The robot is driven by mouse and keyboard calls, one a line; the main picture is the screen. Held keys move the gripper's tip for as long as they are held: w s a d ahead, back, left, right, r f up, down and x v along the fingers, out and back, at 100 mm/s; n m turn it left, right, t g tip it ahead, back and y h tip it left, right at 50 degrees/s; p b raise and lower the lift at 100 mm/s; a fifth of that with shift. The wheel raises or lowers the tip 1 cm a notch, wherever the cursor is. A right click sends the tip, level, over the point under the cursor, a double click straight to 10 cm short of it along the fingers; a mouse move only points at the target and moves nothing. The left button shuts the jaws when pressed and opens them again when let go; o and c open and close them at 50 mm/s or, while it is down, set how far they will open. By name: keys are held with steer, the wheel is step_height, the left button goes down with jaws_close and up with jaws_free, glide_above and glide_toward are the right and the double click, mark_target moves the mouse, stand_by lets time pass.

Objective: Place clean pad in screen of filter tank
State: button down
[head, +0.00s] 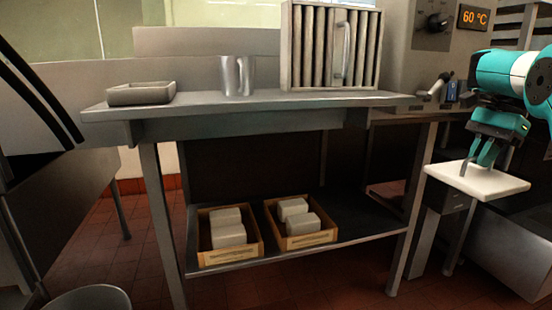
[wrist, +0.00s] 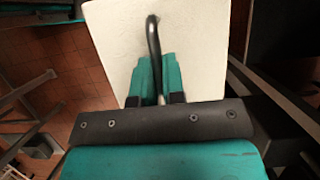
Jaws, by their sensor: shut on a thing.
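The clean pad (head: 502,186) is a flat white square slab. It is held roughly level at the right of the head view, to the right of the steel table. My gripper (head: 482,163) is above it, teal, with its fingers pointing down. In the wrist view the pad (wrist: 112,40) fills the upper middle, and my gripper (wrist: 157,75) is shut on a dark curved handle (wrist: 153,45) on its top. The filter tank and its screen cannot be made out in either view.
A steel table (head: 250,105) carries a shallow tray (head: 140,93), a metal jug (head: 238,75) and a slatted rack (head: 330,45). Two boxes (head: 228,258) (head: 305,240) of pale blocks sit on its lower shelf (head: 360,233).

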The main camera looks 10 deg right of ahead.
step_height(320, 180, down, 19)
steer(key=b, duration=1.7)
steer(key=shift+b, duration=0.4)
steer(key=shift+r, duration=0.25)
